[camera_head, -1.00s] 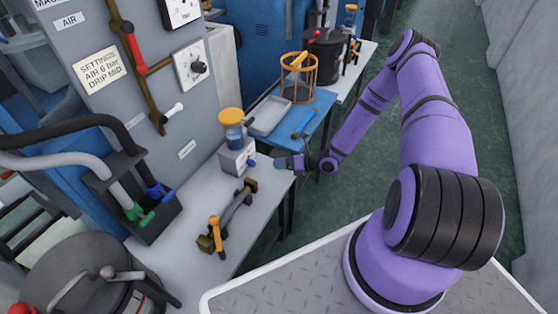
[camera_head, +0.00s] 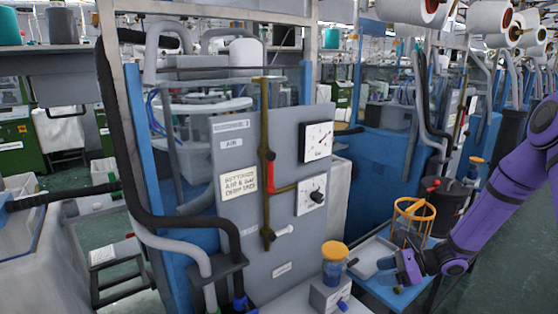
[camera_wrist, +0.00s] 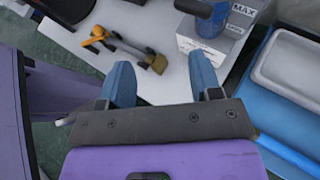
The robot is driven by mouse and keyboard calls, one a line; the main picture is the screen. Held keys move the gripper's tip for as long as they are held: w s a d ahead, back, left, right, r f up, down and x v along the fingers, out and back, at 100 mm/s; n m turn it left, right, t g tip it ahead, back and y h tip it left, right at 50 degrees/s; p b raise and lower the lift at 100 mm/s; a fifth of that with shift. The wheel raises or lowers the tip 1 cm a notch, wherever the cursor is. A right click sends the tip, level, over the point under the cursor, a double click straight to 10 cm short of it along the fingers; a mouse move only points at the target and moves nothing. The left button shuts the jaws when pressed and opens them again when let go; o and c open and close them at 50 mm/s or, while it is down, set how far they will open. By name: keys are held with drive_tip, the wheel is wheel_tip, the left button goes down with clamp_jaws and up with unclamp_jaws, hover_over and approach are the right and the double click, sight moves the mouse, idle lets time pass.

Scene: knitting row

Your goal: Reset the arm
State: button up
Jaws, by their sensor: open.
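My purple arm (camera_head: 510,185) enters from the right in the head view. My gripper (camera_head: 402,288) is at its end, low over the blue table. In the wrist view my gripper (camera_wrist: 163,80) shows two blue fingers spread apart with nothing between them. Beyond the fingers, a tool with an orange handle and brass-coloured end (camera_wrist: 125,47) lies on the grey bench (camera_wrist: 165,90), apart from the fingers. The oiler unit with a blue cup (camera_wrist: 210,20) and a MAX label stands on that bench.
The grey panel (camera_head: 235,215) has a red-handled valve lever (camera_head: 282,189), a gauge (camera_head: 317,141) and a knob dial (camera_head: 311,196). An amber-capped oiler (camera_head: 334,270) stands left of my gripper. A wire basket (camera_head: 412,222) and a pale tray (camera_head: 371,257) sit close by on the blue table (camera_head: 390,294).

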drive_tip(key=s+a+r+n+g+h, duration=0.15)
drive_tip(key=s+r+n, duration=0.25)
drive_tip(key=r, duration=0.4)
drive_tip(key=s+a+r+n+h, duration=0.1)
drive_tip(key=s+r+n+h, duration=0.3)
drive_tip(key=r, duration=0.4)
drive_tip(key=s+a+r+n+g+h, duration=0.1)
drive_tip(key=s+r+n, duration=0.2)
drive_tip(key=r+n, duration=0.35)
drive_tip(key=s+d+r+n+t+h, duration=0.1)
drive_tip(key=s+r+n+t+h, duration=0.1)
drive_tip(key=s+r, duration=0.5)
drive_tip(key=s+d+r+n+t+h, duration=0.2)
drive_tip(key=s+r+n, duration=0.3)
drive_tip(key=s, duration=0.8)
wheel_tip(320, 180, up, 3)
drive_tip(key=shift+d+r+h, duration=0.15)
drive_tip(key=shift+r+h, duration=0.05)
drive_tip(key=shift+h, duration=0.65)
drive_tip(key=shift+s+n+t, duration=0.1)
drive_tip(key=shift+n+t, duration=0.15)
